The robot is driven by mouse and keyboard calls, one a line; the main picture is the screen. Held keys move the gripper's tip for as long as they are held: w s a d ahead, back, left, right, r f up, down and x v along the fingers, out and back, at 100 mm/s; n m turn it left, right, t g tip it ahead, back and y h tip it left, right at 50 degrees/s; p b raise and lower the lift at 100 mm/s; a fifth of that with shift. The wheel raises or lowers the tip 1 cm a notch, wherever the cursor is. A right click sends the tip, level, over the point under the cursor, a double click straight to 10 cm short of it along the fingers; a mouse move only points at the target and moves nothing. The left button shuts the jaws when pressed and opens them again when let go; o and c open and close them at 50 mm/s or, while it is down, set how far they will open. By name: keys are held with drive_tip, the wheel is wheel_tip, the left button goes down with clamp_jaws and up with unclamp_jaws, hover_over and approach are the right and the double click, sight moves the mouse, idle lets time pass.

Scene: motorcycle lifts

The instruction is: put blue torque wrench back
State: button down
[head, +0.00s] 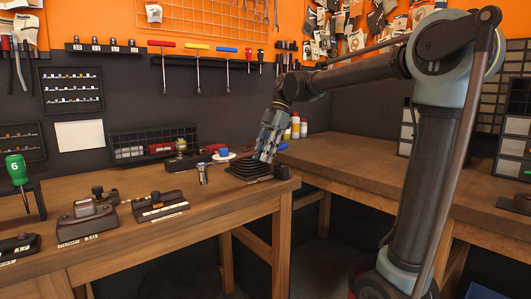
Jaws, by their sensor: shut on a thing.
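My gripper (264,155) is low over the right end of the left workbench, pointing down just above a black ridged block. It is shut on a slim tool with a blue end, seemingly the blue torque wrench (283,146). The blue end sticks out to the right of the fingers; the rest is hidden or too small to make out. On the back wall hangs a row of T-handled tools with red, yellow and blue handles; the blue-handled one (227,49) hangs right of the yellow one.
The black ridged block (248,171) sits under my gripper. Nearby are a small silver cylinder (202,173) and a white dish (222,157) with a blue item. Dark labelled tool blocks (160,206) stand front left. The right workbench (400,175) has a wide clear top.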

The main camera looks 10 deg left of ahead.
drive_tip(key=shift+s+a+f, duration=0.1)
drive_tip(key=shift+f, duration=1.3)
drive_tip(key=shift+s+a+f, duration=0.1)
drive_tip(key=shift+f, duration=1.3)
drive_tip(key=shift+d+r, duration=0.1)
drive_tip(key=shift+r, duration=0.4)
drive_tip(key=shift+f, duration=0.55)
drive_tip(key=c, duration=1.3)
unclamp_jaws()
drive_tip(key=shift+w, duration=0.1)
drive_tip(key=shift+r, duration=0.1)
drive_tip(key=v, duration=1.2)
drive_tip(key=shift+d, duration=0.1)
